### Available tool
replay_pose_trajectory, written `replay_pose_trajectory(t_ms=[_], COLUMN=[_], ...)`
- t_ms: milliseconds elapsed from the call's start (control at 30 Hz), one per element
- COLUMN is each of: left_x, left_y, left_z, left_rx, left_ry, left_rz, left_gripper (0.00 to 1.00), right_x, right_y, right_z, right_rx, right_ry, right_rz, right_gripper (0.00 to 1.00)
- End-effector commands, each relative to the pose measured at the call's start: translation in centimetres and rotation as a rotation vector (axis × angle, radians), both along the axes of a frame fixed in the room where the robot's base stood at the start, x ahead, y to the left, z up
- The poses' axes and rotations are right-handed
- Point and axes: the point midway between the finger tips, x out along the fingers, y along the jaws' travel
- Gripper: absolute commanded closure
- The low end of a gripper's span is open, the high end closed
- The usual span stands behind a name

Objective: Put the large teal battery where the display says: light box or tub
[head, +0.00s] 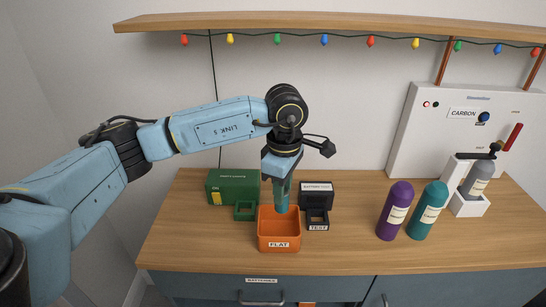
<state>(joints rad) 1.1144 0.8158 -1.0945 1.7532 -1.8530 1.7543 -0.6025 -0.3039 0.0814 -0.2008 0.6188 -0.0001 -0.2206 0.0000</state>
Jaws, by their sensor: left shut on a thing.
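My left gripper (281,178) points down and is shut on the large teal battery (282,197). The battery is upright, and its lower end is over or inside the orange tub (279,243), which is labelled FLAT; I cannot tell whether it touches the bottom. A black device (317,188) with a white label and a socket marked TEST (318,226) stands just right of the tub; I cannot read any result on it. A green box (228,187) with a small green open holder (244,211) stands left of the tub. My right gripper is not in view.
A purple bottle (394,212) and a teal bottle (428,212) stand to the right on the wooden counter (340,255). Beyond them is a white carbonating machine (425,135) holding a grey bottle (477,180). A shelf (330,22) with coloured lights runs above.

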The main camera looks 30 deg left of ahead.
Motion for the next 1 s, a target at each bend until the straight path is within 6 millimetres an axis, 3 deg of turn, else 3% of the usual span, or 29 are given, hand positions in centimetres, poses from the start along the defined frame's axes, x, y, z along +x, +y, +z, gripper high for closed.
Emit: replay_pose_trajectory(t_ms=[200, 400, 667, 1000], left_x=[1.0, 1.5, 1.7, 1.7], left_y=[1.9, 3.2, 3.6, 3.6], left_z=[2.2, 3.2, 3.1, -0.3], left_rx=[0.000, -0.001, -0.002, 0.000], left_ry=[-0.002, -0.003, -0.003, -0.002], left_rz=[0.553, 0.909, 1.058, 1.057], left_gripper=[0.96, 0.96, 0.96, 0.96], right_x=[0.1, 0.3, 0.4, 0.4], right_y=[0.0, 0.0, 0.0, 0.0], right_z=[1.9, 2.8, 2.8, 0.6], right_rx=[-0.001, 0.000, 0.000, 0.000], right_ry=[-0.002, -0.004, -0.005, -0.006], right_rz=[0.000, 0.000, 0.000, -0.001], right_gripper=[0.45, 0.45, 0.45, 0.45])
